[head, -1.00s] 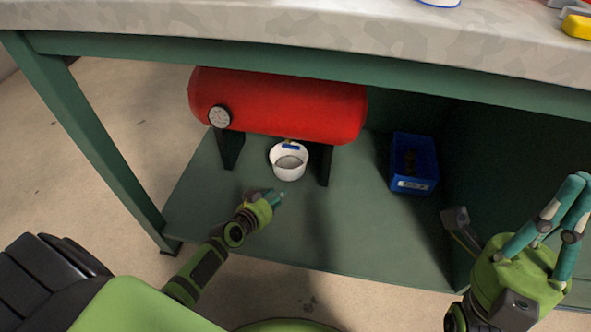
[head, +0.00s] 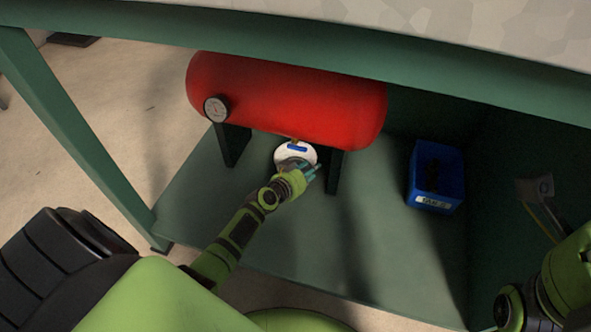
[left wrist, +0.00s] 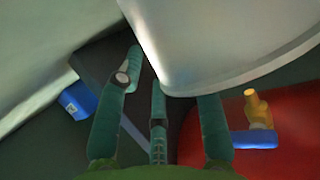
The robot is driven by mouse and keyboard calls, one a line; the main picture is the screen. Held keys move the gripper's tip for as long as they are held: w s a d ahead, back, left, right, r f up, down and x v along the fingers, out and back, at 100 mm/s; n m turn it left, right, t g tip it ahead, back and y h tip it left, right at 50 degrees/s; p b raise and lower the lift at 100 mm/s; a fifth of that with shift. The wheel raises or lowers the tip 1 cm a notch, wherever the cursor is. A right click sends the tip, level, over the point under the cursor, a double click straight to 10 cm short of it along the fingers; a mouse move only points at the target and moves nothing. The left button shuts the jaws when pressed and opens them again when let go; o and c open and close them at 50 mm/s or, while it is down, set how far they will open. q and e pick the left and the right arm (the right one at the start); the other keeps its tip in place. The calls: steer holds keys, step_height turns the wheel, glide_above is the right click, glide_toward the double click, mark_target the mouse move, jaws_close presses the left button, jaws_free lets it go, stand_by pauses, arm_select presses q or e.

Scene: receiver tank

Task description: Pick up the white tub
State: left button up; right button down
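The white tub (head: 283,156) stands on the green lower shelf under the red tank, below its drain valve. My left gripper (head: 311,171) is at the tub's near right side and partly covers it. In the left wrist view the tub (left wrist: 225,45) fills the upper right, very close. The teal fingers of the left gripper (left wrist: 168,85) are spread apart there. The tub's rim hides the tip of the right-hand finger; whether it touches the tub I cannot tell.
The red tank (head: 290,100) with a gauge (head: 215,109) sits on dark legs close above the tub. A yellow valve (left wrist: 258,108) with a blue handle (left wrist: 254,139) is near the fingers. A blue bin (head: 436,178) stands right. The bench edge overhangs; the shelf (head: 390,240) is clear in front.

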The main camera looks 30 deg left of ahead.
arm_select(q)
steer(key=shift+w, duration=0.15)
steer(key=shift+f, duration=0.1)
jaws_close()
